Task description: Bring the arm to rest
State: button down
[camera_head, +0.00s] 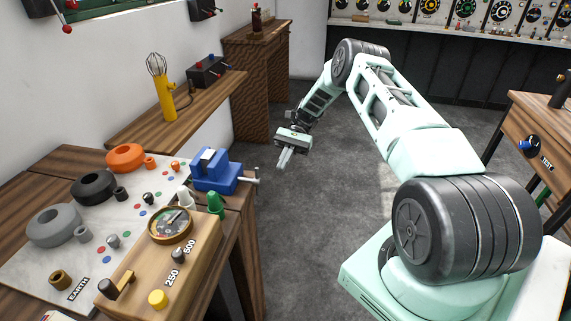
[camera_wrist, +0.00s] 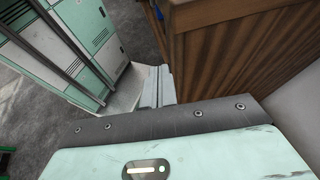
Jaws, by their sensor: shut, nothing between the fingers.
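My gripper (camera_head: 284,158) hangs at the end of my pale green arm, over the grey floor, right of the blue vise. Its two fingers are together with nothing between them. In the wrist view the shut fingers (camera_wrist: 157,86) show above the gripper's dark band, near a ribbed wooden side. My arm is raised and bent, reaching forward and to the left from its base at the lower right. The gripper appears apart from the benches in the head view.
A workbench at left holds a blue vise (camera_head: 216,172), a wooden meter box (camera_head: 165,255) and several rings. A shelf (camera_head: 140,128) carries a yellow whisk-topped tool (camera_head: 163,95). A wooden cabinet (camera_head: 254,85) stands behind. A TEST desk (camera_head: 545,120) is at right. Open floor (camera_head: 300,230) lies between.

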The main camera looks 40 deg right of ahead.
jog(key=shift+w+d, duration=0.35)
jog(key=shift+d, duration=0.25)
jog(key=s+a+r+n+t+h, duration=0.8)
jog(key=s+a+r+n+h, duration=0.4)
jog(key=s+r, duration=0.4)
jog(key=s+a+r+n+g, duration=0.1)
jog(key=s+a+n, duration=0.2)
jog(key=s+a, duration=0.4)
jog(key=s+a+r+n+g, duration=0.1)
jog(key=s+a+n, duration=0.3)
jog(key=s+a, duration=0.3)
jog(key=a, duration=0.5)
jog(key=shift+s+a, duration=0.25)
jog(key=shift+a, duration=0.1)
